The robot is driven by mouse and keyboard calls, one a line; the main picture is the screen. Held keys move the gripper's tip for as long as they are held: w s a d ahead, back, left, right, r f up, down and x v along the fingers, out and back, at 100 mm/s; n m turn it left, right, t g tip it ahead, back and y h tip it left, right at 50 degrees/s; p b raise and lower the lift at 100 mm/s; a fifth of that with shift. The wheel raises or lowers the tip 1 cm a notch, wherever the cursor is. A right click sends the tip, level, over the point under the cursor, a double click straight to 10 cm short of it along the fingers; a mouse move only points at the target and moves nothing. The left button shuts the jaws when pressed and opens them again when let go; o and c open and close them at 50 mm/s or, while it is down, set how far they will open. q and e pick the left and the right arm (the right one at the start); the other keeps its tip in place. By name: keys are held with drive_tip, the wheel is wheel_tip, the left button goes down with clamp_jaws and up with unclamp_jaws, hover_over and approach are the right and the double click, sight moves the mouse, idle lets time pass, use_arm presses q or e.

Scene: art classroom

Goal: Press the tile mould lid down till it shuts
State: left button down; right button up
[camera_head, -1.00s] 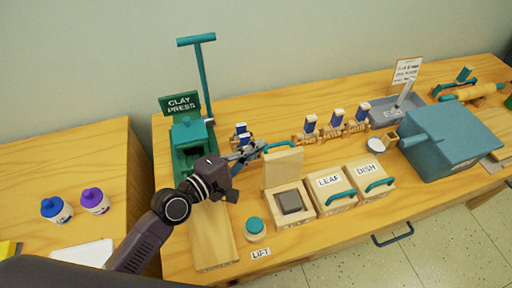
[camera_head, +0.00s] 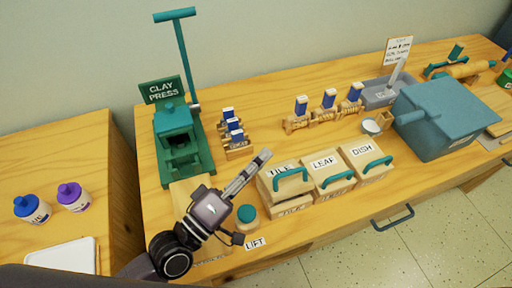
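The tile mould (camera_head: 293,209) is a pale wooden box on the bench, left of the leaf mould. My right gripper is not in view.
The leaf mould (camera_head: 327,168) and dish mould (camera_head: 366,160) stand closed to the right. A round teal-topped jar (camera_head: 247,215) stands close by my gripper. The green clay press (camera_head: 178,130) is behind. Stamps stand at the back, and a blue-grey box (camera_head: 450,120) is at right.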

use_arm(q)
drive_tip(key=shift+s+d+f, duration=0.25)
drive_tip(key=shift+s+f, duration=0.15)
drive_tip(key=shift+s, duration=0.25)
drive_tip(key=shift+s+d+f, duration=0.25)
drive_tip(key=shift+s+f, duration=0.15)
drive_tip(key=shift+s, duration=0.25)
drive_tip(key=shift+s+d+f, duration=0.25)
drive_tip(key=shift+s+f, duration=0.15)
drive_tip(key=shift+s, duration=0.25)
drive_tip(key=shift+s+f, duration=0.1)
drive_tip(key=v, duration=1.2)
